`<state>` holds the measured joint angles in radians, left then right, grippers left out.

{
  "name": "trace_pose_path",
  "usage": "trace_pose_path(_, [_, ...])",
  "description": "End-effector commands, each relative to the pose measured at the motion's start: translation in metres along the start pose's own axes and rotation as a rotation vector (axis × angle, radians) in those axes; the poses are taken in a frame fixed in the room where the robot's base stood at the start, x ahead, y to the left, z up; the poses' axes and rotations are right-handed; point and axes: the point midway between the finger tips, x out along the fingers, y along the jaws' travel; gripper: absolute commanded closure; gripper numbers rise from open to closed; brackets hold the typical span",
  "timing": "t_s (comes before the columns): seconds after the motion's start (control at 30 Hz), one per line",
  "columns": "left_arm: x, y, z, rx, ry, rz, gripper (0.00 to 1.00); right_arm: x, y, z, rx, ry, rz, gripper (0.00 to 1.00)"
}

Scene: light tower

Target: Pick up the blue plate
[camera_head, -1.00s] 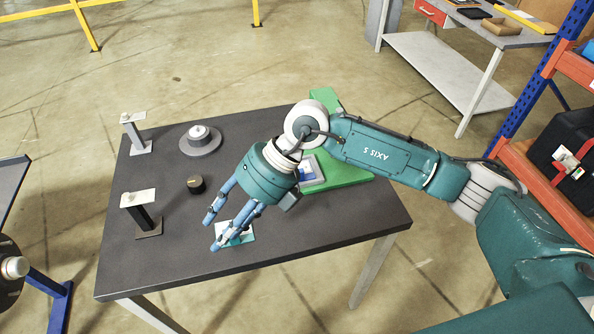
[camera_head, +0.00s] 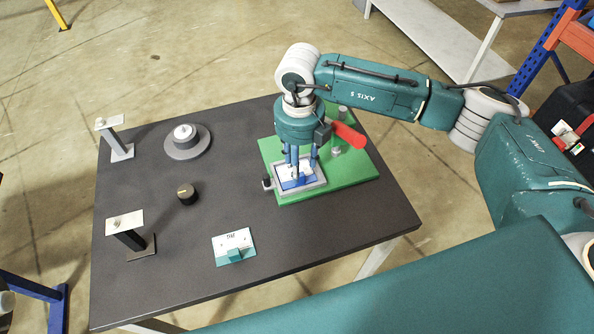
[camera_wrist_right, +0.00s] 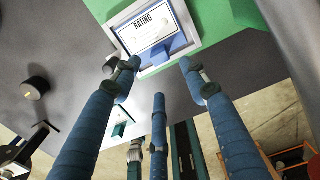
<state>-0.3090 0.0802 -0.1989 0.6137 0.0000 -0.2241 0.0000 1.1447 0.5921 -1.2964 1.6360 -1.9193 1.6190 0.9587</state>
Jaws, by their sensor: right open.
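The blue plate (camera_head: 291,184) lies in a grey frame on a green board at the right part of the dark table. In the right wrist view, the blue plate (camera_wrist_right: 180,43) has a white label reading "RATING" and a raised blue tab. My right gripper (camera_head: 301,173) points down over the plate, its fingers hiding part of it. In the wrist view its spread fingers (camera_wrist_right: 158,72) show open and empty, with two tips near the plate's tab side. Contact cannot be told. My left gripper is not in view.
A teal plate with a white label (camera_head: 233,246) lies at the table's front. A red handle (camera_head: 348,135) stands on the green board (camera_head: 345,175) beside my gripper. A black knob (camera_head: 187,194), a round grey base (camera_head: 187,142) and two stands (camera_head: 117,138) are on the left.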

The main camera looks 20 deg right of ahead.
Motion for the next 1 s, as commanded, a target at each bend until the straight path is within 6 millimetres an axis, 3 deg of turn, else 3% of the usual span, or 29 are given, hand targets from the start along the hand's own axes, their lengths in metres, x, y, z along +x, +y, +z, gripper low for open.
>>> trace_pose_path(0.07, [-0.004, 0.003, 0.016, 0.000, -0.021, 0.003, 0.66, 0.007, 0.000, -0.001, -0.001, 0.002, 0.000, 0.56])
trace_pose_path(0.17, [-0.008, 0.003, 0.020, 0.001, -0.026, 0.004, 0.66, 0.013, 0.000, -0.001, -0.001, 0.002, 0.000, 0.56])
trace_pose_path(0.37, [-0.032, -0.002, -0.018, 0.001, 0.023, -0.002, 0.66, 0.036, -0.004, -0.003, 0.000, 0.005, 0.000, 0.56])
trace_pose_path(0.5, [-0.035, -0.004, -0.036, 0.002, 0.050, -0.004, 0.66, 0.057, -0.004, -0.002, -0.001, 0.002, 0.000, 0.56])
trace_pose_path(0.8, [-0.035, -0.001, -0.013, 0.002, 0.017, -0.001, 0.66, 0.064, -0.004, -0.001, -0.002, 0.000, 0.001, 0.56])
trace_pose_path(1.0, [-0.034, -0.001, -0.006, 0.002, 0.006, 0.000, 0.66, 0.063, -0.004, -0.001, -0.002, 0.000, 0.001, 0.96])
